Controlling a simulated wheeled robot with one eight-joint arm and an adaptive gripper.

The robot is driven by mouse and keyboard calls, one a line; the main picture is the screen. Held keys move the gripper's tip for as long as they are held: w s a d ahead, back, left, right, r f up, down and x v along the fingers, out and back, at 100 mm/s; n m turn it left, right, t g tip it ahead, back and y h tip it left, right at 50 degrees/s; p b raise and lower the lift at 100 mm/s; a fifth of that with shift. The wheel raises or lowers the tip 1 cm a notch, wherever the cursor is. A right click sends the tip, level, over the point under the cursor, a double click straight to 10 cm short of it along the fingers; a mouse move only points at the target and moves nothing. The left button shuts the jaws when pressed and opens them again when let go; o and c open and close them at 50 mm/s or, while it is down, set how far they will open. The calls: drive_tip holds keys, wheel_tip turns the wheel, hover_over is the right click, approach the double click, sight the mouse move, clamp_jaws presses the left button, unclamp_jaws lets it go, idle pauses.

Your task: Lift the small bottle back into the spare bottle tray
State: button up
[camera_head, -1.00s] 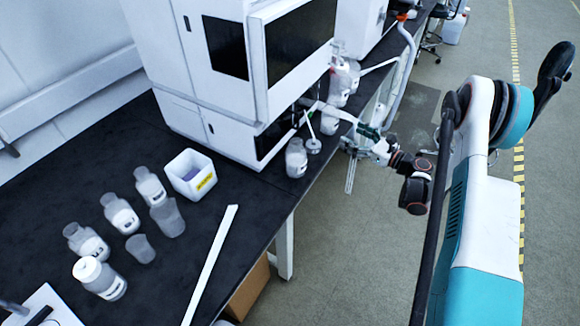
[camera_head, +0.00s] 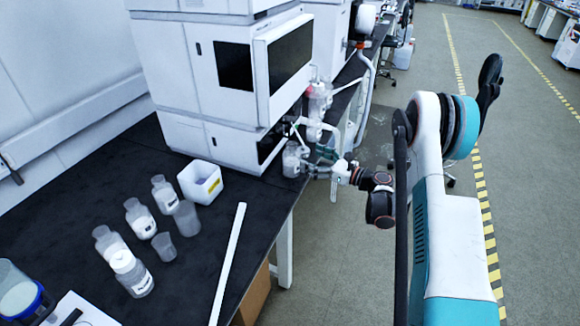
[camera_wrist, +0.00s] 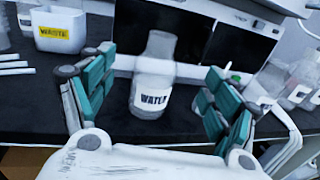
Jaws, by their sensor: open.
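A clear bottle labelled "WATER" (camera_wrist: 153,97) stands upright on the black bench in front of the white instrument. In the head view this bottle (camera_head: 291,162) is near the bench's right edge, partly covered by my fingers. My gripper (camera_wrist: 160,66) is open, with its teal fingers on either side of the bottle and gaps showing on both sides. In the head view my gripper (camera_head: 308,158) reaches in from the right at bottle height. I cannot make out a spare bottle tray in either view.
A white waste box (camera_head: 202,183) with a yellow label stands left of the bottle. Several bottles and beakers (camera_head: 140,219) stand further left. The instrument (camera_head: 225,85) rises close behind the bottle. More glassware (camera_wrist: 292,85) stands to its right. A white strip (camera_head: 228,264) lies along the bench.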

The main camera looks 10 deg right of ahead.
sight(296, 151)
drive_tip(key=x, duration=0.3)
drive_tip(key=shift+w+a+b, duration=0.3)
drive_tip(key=shift+b, duration=0.05)
drive_tip(key=b+x, duration=0.2)
drive_tip(key=x, duration=0.3)
drive_tip(key=shift+a+f, duration=0.1)
drive_tip(key=c, duration=1.9)
drive_tip(key=shift+r, duration=0.25)
